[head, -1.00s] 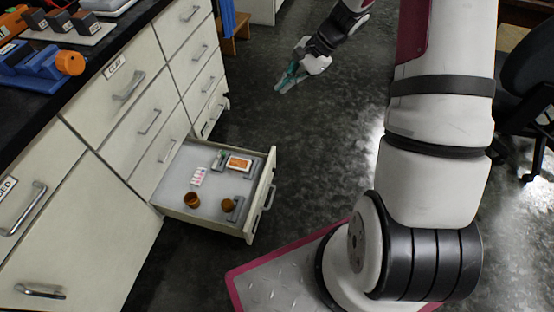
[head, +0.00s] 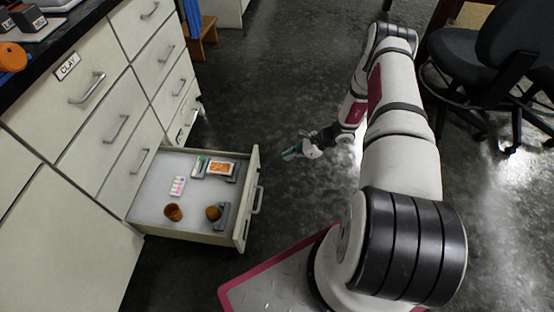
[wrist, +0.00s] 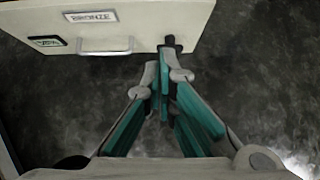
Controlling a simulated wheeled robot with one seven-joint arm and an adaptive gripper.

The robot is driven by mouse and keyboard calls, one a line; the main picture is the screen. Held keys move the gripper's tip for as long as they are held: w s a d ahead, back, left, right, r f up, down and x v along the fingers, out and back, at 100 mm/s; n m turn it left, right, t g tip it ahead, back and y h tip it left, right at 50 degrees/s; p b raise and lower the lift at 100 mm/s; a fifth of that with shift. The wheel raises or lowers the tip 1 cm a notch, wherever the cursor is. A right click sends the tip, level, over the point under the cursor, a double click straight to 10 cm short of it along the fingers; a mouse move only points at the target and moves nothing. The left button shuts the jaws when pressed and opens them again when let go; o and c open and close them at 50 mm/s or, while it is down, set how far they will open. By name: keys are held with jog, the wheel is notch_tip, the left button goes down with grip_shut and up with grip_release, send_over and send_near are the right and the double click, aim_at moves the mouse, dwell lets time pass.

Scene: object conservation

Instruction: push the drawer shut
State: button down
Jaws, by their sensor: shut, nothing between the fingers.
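The open drawer (head: 190,236) sticks out low from the cabinet, to the left of my arm in the head view. Its front carries a metal handle (head: 256,200). In the wrist view the drawer front (wrist: 214,16) shows from outside with a BRONZE label (wrist: 91,16) and its handle (wrist: 105,47). My gripper (head: 290,153) is shut and empty. It is to the right of the drawer front in the head view, apart from it. In the wrist view my gripper (wrist: 163,88) points toward the right part of the drawer front; contact cannot be told.
The drawer holds two brown pots (head: 173,212), a pink-and-white blister pack (head: 178,187) and an orange-and-white box (head: 221,168). An office chair (head: 505,60) stands at the right. The dark floor (head: 270,80) beyond the drawer is clear.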

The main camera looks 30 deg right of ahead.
aim_at(255, 166)
jog(key=shift+w+a+f+b, duration=0.55)
jog(key=shift+w+a+f, duration=0.5)
jog(key=shift+a, duration=0.35)
jog(key=shift+w+a+f+b, duration=0.55)
jog(key=shift+w+a+f, duration=0.5)
jog(key=shift+a, duration=0.4)
jog(key=shift+w+a+f+b, duration=0.55)
jog(key=shift+w+a+f, duration=0.45)
jog(key=shift+a, duration=0.4)
jog(key=shift+a, duration=0.1)
